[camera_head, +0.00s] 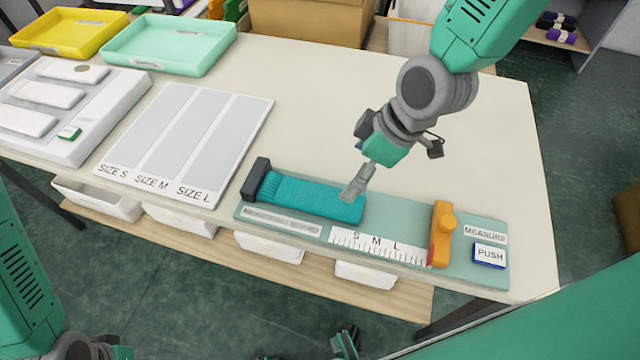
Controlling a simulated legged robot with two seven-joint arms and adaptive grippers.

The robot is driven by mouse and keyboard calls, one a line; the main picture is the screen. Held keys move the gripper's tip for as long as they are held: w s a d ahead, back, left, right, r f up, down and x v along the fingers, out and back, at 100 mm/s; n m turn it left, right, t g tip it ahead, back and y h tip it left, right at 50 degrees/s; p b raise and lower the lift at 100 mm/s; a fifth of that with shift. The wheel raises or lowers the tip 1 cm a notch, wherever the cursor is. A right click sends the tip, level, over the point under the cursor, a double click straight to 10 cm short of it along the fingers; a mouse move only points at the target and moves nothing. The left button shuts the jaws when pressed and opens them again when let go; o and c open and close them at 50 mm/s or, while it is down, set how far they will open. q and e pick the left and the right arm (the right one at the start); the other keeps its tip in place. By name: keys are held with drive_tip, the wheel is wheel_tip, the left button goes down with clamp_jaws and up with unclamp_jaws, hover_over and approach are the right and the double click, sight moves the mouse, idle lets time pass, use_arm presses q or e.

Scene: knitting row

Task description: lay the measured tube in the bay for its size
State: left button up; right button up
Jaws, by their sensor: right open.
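A ribbed teal tube (300,195) lies lengthwise on the green measuring board (475,260), its left end by a dark end block (255,180). Its right end lies near the S mark on the scale (375,247). An orange slider (442,235) stands apart from the tube, right of L. My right gripper (355,188) is open, its fingers pointing down at the tube's right end; I cannot tell whether they touch it. The bay board (185,145) has three grey strips marked SIZE S, SIZE M and SIZE L, all empty. Part of my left gripper (346,342) shows at the bottom edge, its jaws unclear.
A blue PUSH button (489,255) sits at the measuring board's right end. A white panel (65,110) is at the left, with yellow (68,33) and mint (168,45) trays behind. White bins (268,247) stand below the table's front edge. The table's right side is clear.

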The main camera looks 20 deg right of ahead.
hover_over(323, 197)
drive_tip(key=s+d, duration=0.2)
drive_tip(key=f, duration=0.5)
drive_tip(key=shift+a+f, duration=0.2)
drive_tip(key=shift+f, duration=0.1)
drive_tip(key=shift+w+d+f, duration=0.1)
drive_tip(key=shift+w+f, duration=0.3)
drive_tip(key=shift+f, duration=0.45)
drive_tip(key=x, duration=0.3)
drive_tip(key=shift+w+f+p, duration=0.15)
drive_tip(key=shift+p, duration=0.15)
drive_tip(key=shift+w+a+f, duration=0.15)
drive_tip(key=shift+a+f, duration=0.1)
drive_tip(key=shift+a, duration=0.5)
drive_tip(key=c, duration=0.8)
drive_tip(key=shift+d, duration=0.45)
drive_tip(key=shift+c, duration=1.2)
